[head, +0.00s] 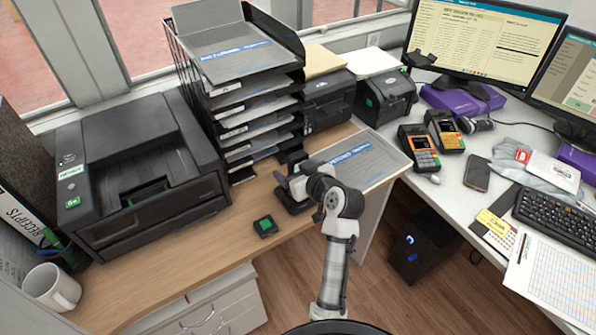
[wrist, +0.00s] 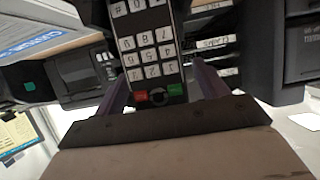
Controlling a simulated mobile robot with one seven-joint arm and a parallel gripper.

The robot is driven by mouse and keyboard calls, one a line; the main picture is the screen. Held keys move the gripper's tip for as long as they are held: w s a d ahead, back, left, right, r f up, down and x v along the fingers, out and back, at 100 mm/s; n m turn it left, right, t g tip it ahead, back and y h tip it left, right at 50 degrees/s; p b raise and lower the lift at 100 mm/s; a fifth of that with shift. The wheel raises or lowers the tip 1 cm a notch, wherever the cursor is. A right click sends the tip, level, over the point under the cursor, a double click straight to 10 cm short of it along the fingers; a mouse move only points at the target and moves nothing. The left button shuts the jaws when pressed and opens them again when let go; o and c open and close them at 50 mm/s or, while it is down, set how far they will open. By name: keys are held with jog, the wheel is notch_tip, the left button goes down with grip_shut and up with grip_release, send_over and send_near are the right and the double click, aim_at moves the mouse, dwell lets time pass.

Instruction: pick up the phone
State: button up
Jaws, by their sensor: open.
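The phone (wrist: 148,45) is a dark handset with pale number keys, a red key and a green key. In the wrist view it lies between the two fingers of my gripper (wrist: 162,88), which are open with one on each side. I cannot tell whether either finger touches it. In the head view my gripper (head: 291,184) is low over the wooden counter, at a black phone base (head: 291,204). Most of the handset is hidden there by the gripper and wrist.
A stack of black paper trays (head: 243,110) and a printer (head: 140,165) stand left of my gripper. A grey tray (head: 385,150) lies close on the right. A small black-green box (head: 265,227) sits in front. A smartphone (head: 477,174) lies on the white desk.

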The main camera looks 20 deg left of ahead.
jog(key=shift+c, duration=0.4)
jog(key=c, duration=0.9)
jog(key=shift+c, duration=0.9)
